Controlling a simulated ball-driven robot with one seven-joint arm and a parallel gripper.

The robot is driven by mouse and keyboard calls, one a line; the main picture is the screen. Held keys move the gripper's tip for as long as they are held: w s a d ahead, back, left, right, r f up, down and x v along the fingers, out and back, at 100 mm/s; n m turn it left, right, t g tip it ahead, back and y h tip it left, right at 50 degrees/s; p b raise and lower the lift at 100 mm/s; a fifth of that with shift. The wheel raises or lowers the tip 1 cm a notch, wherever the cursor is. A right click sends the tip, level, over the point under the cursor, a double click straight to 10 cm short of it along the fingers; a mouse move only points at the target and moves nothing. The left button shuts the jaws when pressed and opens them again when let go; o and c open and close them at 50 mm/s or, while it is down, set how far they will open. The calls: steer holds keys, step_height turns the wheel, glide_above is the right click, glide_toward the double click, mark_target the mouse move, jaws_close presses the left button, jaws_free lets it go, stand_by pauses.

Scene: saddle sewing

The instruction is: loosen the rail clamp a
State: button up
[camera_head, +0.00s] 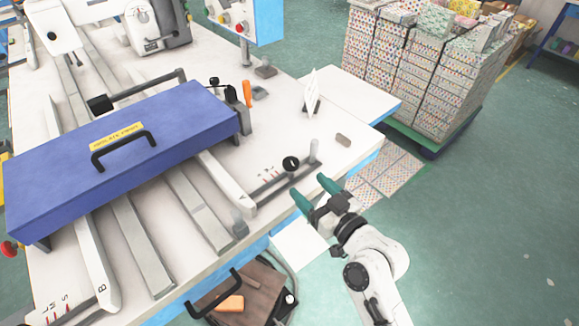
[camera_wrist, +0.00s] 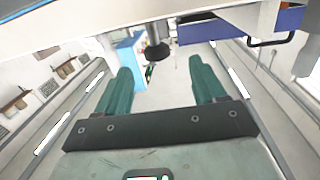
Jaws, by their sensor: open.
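The rail marked A (camera_head: 236,190) lies on the white table, with its end near the front edge. Beside it a dark slotted bar (camera_head: 268,187) with S, M, L marks carries a round black knob (camera_head: 291,163), which I take as rail clamp a. No label on the knob is readable. The knob also shows in the wrist view (camera_wrist: 158,52), ahead of the fingers and between their lines. My gripper (camera_head: 314,192) is open and empty just off the table's front edge, apart from the knob. Its two green fingers also show in the wrist view (camera_wrist: 162,76).
A blue box cover (camera_head: 120,150) with a black handle spans the rails. A brown case (camera_head: 245,290) is below the table edge. A stacked pallet (camera_head: 415,70) stands behind right. Open floor lies right.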

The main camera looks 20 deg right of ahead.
mark_target(286, 158)
steer(key=shift+t, duration=0.3)
steer(key=p+x, duration=0.1)
steer(key=x, duration=0.5)
steer(key=p+x, duration=0.1)
steer(key=x, duration=0.2)
steer(key=shift+w+d+r+p, duration=0.2)
steer(key=shift+w+r+p, duration=0.15)
steer(key=shift+w+r, duration=0.05)
steer(key=shift+w+a+f, duration=0.15)
steer(key=shift+w, duration=0.55)
steer(key=c, duration=1.1)
